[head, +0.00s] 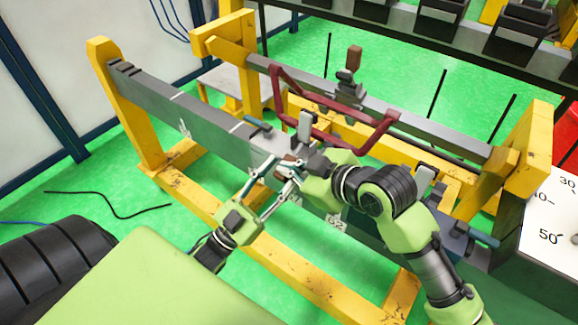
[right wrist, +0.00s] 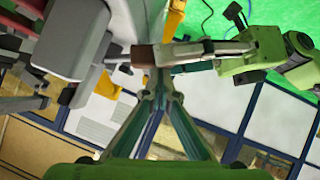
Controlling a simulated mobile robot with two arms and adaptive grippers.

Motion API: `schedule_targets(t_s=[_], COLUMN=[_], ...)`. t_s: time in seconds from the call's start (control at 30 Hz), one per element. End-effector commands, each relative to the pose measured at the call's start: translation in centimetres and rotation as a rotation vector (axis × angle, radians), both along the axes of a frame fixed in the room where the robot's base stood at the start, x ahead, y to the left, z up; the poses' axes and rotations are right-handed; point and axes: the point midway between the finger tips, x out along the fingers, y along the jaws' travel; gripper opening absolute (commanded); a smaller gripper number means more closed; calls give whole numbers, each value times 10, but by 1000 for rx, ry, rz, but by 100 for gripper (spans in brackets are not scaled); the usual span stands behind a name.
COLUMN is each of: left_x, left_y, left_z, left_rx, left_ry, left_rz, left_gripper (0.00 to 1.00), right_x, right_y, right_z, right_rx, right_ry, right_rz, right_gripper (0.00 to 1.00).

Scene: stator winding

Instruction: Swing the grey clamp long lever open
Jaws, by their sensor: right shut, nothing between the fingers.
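The grey clamp (head: 305,125) stands on the near grey beam, in front of the dark red frame. Its long lever lies low, with a brown grip (head: 290,157) at the end; the brown grip also shows in the right wrist view (right wrist: 143,56). My left gripper (head: 272,168) reaches in from the lower left with its fingertips at the brown grip; whether they are closed on it is unclear. My right gripper (right wrist: 158,78) is shut and empty, its tips close beside the grip. In the head view my right wrist partly hides the clamp area.
A second clamp (head: 350,75) on the far beam has its brown-tipped lever upright. The dark red frame (head: 330,132) spans between the beams close behind my grippers. Yellow stands (head: 130,110) carry the beams. Green floor (head: 110,230) is open at the left.

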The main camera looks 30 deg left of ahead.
Motion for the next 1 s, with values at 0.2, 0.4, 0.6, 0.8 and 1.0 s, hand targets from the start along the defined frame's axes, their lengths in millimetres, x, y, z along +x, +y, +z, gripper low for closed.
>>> schedule_targets(t_s=[0.2,0.4,0.6,0.8,1.0], left_x=[-39,-69,-81,-66,-75], left_y=[11,19,23,27,20], left_z=[-26,-45,-57,-132,-299], left_rx=[0,0,0,-7,10], left_ry=[7,8,15,232,712], left_rz=[-1,-2,1,70,170], left_gripper=[39,39,39,39,39], right_x=[0,0,0,0,0], right_y=[0,0,0,0,0], right_z=[1,1,1,1,1], right_rx=[1,1,1,1,1], right_ry=[0,0,0,0,0], right_rz=[0,0,0,0,0], right_gripper=[0,0,0,0,0])
